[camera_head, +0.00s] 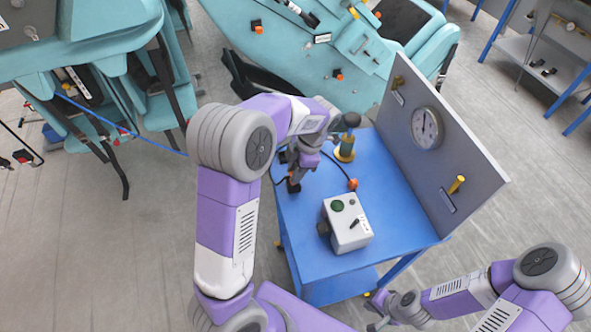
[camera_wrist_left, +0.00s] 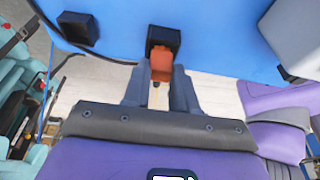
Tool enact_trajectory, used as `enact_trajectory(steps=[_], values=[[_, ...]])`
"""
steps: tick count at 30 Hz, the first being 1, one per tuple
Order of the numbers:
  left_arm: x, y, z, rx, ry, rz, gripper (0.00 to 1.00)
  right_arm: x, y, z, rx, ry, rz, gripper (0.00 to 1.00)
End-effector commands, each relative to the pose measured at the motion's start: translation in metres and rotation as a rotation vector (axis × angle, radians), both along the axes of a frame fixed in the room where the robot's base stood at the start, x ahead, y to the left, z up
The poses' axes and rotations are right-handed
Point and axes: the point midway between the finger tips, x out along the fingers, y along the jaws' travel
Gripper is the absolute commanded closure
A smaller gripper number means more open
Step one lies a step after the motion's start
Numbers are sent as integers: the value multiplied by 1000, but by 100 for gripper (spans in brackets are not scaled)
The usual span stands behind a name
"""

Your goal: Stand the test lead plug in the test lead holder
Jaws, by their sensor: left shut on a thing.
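My left gripper (camera_head: 293,181) is low over the left side of the blue table. In the left wrist view, its fingers (camera_wrist_left: 158,88) are shut on the orange test lead plug (camera_wrist_left: 162,65). A black block (camera_wrist_left: 164,37), which looks like a holder, is directly beyond the plug. I cannot tell whether the plug is inside it or only in front of it. A second black block (camera_wrist_left: 78,28) with a dark opening stands to its left. A black cable (camera_wrist_left: 58,66) runs behind the fingers. My right gripper (camera_head: 374,311) is open and empty, low at the right.
On the blue table (camera_head: 405,215) stand a grey-white box (camera_head: 348,222) with a green dial and a brass-based post (camera_head: 345,148). An orange cable end (camera_head: 352,184) lies between them. A grey panel (camera_head: 440,150) with a gauge rises at the right edge. Teal coaster cars (camera_head: 300,60) stand behind.

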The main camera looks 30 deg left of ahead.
Motion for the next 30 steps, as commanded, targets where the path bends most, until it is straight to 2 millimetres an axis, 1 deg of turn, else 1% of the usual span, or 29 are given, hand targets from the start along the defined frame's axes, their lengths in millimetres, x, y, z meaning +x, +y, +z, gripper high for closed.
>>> enact_trajectory(steps=[24,29,30], values=[[0,0,-15,0,0,0,100,0,0,-11,0,0,0,100],[0,0,-15,0,0,0,100,0,0,-11,0,0,0,100],[0,0,-15,0,0,0,67,0,0,-10,0,0,0,100]])
